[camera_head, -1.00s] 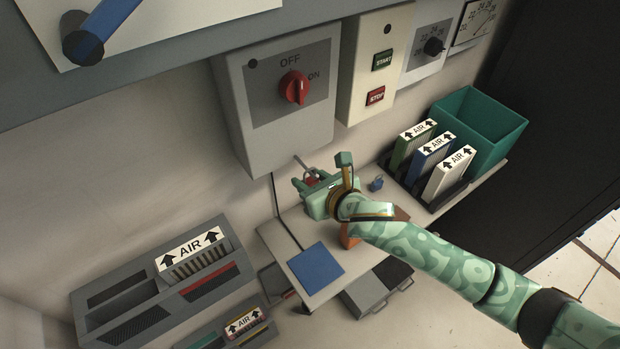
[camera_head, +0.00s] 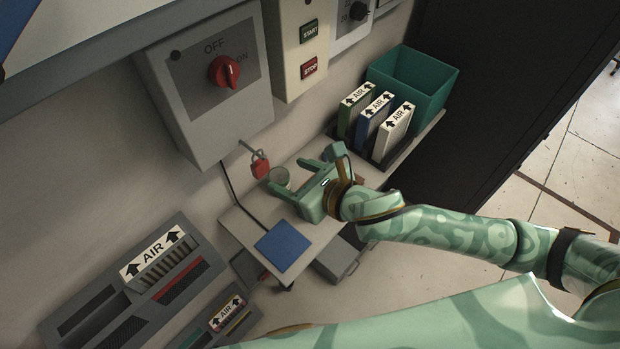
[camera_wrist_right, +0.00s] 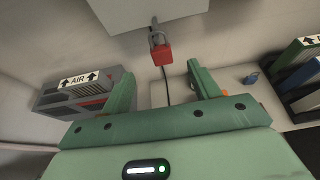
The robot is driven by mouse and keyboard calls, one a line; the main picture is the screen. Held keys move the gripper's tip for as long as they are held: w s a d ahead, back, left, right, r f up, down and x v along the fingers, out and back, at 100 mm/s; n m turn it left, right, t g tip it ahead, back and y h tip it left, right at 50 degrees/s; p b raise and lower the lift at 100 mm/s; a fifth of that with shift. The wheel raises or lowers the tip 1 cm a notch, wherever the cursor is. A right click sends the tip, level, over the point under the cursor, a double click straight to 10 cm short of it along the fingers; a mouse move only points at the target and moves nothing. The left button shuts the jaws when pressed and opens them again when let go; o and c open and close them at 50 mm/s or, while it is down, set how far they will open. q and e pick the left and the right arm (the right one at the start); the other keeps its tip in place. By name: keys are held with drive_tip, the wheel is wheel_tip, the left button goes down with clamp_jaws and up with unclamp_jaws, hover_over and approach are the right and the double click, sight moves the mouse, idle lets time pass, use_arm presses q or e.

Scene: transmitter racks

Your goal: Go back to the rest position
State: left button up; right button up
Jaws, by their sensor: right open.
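My right gripper (camera_head: 288,176) is open and empty over the small shelf (camera_head: 311,238). In the right wrist view its two fingers stand wide apart (camera_wrist_right: 161,72). A red padlock (camera_head: 260,166) hangs from a metal tab under the grey switch box (camera_head: 205,115). The padlock also shows in the wrist view (camera_wrist_right: 162,54), beyond the fingertips and apart from them. The box has a red rotary knob (camera_head: 225,71) between OFF and ON labels. My left gripper is not in view.
A blue pad (camera_head: 283,247) lies on the shelf. At right stand several AIR filters, including a white one (camera_head: 393,133), beside a green bin (camera_head: 420,75). A grey rack with an AIR filter (camera_head: 153,254) is at lower left. Floor (camera_head: 545,170) shows at right.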

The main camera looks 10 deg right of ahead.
drive_tip(key=v, duration=0.5)
drive_tip(key=w+d+f+m+h+b, duration=0.1)
drive_tip(key=w+d+f+m+h, duration=0.1)
drive_tip(key=w+d+f+m, duration=0.45)
drive_tip(key=w+d+f+m+h+b, duration=0.1)
drive_tip(key=w+d+f+m, duration=0.15)
drive_tip(key=f+m, duration=0.65)
drive_tip(key=s+d+f+m+g+h+b, duration=0.1)
drive_tip(key=d+f+m+h+b, duration=0.1)
drive_tip(key=d+f+m, duration=0.45)
drive_tip(key=s+d+f+m+g+h+b, duration=0.1)
drive_tip(key=d+f+m+h, duration=0.15)
drive_tip(key=f+m, duration=0.7)
drive_tip(key=s+d+f+m+g+b, duration=0.2)
drive_tip(key=s+f, duration=0.6)
drive_tip(key=f, duration=0.1)
drive_tip(key=s+d+f+m+g+b, duration=0.1)
drive_tip(key=s+d+f+m, duration=0.2)
drive_tip(key=s+f, duration=0.6)
drive_tip(key=s+a+f+m+g+b, duration=0.1)
drive_tip(key=s+f, duration=0.5)
drive_tip(key=s, duration=0.6)
drive_tip(key=s+a+f+m+g+b, duration=0.2)
drive_tip(key=s+a+f+g+b, duration=0.1)
drive_tip(key=s, duration=0.9)
wheel_tip(320, 180, down, 3)
drive_tip(key=shift+s+a+r+g, duration=0.1)
drive_tip(key=shift+s+a+g, duration=0.2)
drive_tip(key=shift+a+g, duration=0.45)
